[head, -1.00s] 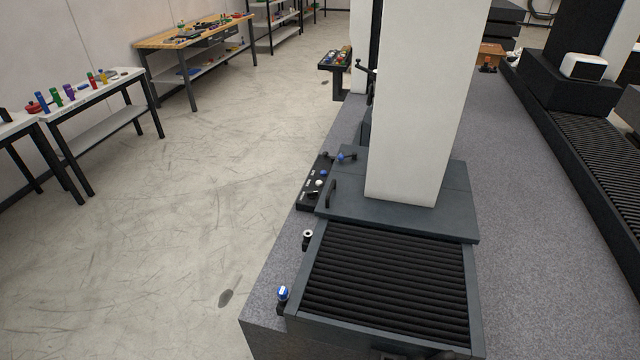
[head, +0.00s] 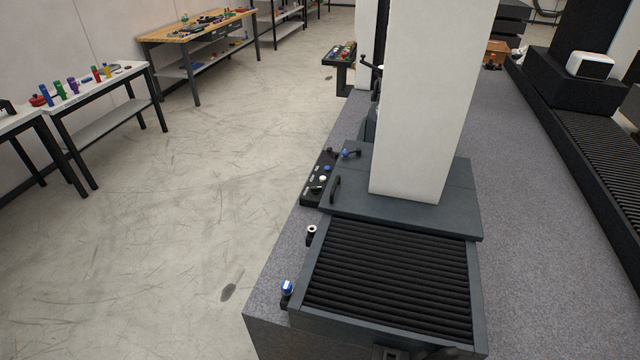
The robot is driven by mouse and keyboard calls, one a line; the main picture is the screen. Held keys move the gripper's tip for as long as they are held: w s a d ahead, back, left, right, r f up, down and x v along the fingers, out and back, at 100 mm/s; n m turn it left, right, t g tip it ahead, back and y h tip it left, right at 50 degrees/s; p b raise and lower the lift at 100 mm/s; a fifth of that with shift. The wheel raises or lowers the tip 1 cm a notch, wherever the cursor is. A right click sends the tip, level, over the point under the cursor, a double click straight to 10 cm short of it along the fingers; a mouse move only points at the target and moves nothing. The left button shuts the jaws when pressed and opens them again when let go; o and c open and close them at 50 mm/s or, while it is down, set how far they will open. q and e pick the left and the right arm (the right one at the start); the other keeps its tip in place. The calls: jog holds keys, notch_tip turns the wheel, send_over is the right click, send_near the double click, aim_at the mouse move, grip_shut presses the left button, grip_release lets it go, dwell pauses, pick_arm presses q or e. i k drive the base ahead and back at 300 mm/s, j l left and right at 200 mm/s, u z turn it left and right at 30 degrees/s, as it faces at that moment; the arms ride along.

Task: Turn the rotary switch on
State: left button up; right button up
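I cannot tell for sure which control is the rotary switch. A blue knob with a pale top (head: 287,287) sits on a small dark mount at the near left corner of the roller bed. A round white-topped control (head: 311,231) is on a dark mount farther up that left side. A black control panel (head: 316,189) beyond it carries small blue and white controls and a dark lever. Their settings are too small to read. Neither of my grippers shows clearly in the head view.
The black roller bed (head: 392,280) has a dark raised frame, with a white column (head: 420,100) behind it. The granite bed (head: 530,250) extends right. Open floor (head: 190,220) lies left. A white table (head: 100,92) with coloured items stands at the far left.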

aim_at(315, 190)
jog(key=i+j+u, duration=0.2)
jog(key=j+u, duration=0.15)
jog(key=j, duration=0.3)
jog(key=i+j+u, duration=0.35)
jog(key=j, duration=0.25)
jog(key=i+j+u, duration=0.75)
jog(key=j, duration=0.2)
jog(key=i+j+z, duration=0.15)
jog(key=i, duration=0.25)
jog(key=i+j+z, duration=0.15)
jog(key=i, duration=0.25)
jog(key=i+l+z, duration=0.15)
jog(key=i+z, duration=0.25)
jog(key=i+l+z, duration=0.1)
jog(key=z, duration=0.3)
jog(key=i+z, duration=0.4)
jog(key=i+j+z, duration=0.2)
jog(key=z, duration=0.2)
jog(key=i, duration=0.1)
